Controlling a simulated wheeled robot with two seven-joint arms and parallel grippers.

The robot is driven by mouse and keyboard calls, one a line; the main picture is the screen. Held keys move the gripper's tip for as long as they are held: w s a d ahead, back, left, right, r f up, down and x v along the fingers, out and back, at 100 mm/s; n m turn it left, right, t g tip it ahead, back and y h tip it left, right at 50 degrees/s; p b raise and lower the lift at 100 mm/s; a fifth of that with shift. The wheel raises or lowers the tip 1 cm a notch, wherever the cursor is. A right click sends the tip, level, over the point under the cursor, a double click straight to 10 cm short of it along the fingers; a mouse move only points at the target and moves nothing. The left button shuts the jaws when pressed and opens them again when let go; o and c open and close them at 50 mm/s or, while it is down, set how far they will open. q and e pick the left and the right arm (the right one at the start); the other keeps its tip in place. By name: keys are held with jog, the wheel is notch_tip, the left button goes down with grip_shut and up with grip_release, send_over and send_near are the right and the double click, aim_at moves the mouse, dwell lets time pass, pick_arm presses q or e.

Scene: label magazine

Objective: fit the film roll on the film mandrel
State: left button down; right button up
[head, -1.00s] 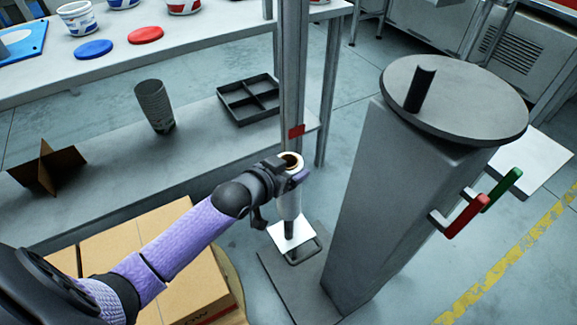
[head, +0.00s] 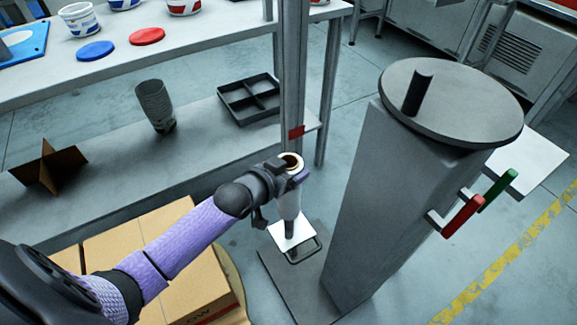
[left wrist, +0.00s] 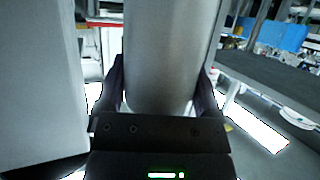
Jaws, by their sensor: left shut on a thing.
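The film roll (head: 289,204) is a pale upright cylinder with a brown ring-shaped core at its top. My left gripper (head: 291,172) is shut around its upper part. In the left wrist view the roll (left wrist: 165,55) stands between the two fingers as a large grey cylinder. A dark stub shows under the roll; I cannot tell whether the roll touches it. What looks like the film mandrel (head: 418,93) is a dark upright peg on the round grey disc (head: 465,108). The roll is left of this peg and apart from it. My right gripper is not in view.
The disc tops a tall grey pedestal (head: 385,210) with a red handle (head: 462,216) and a green handle (head: 498,190). A shelved table (head: 215,155) with a divided tray (head: 249,99) stands behind my arm. Boxes (head: 205,285) lie below. A white plate (head: 290,236) is under the roll.

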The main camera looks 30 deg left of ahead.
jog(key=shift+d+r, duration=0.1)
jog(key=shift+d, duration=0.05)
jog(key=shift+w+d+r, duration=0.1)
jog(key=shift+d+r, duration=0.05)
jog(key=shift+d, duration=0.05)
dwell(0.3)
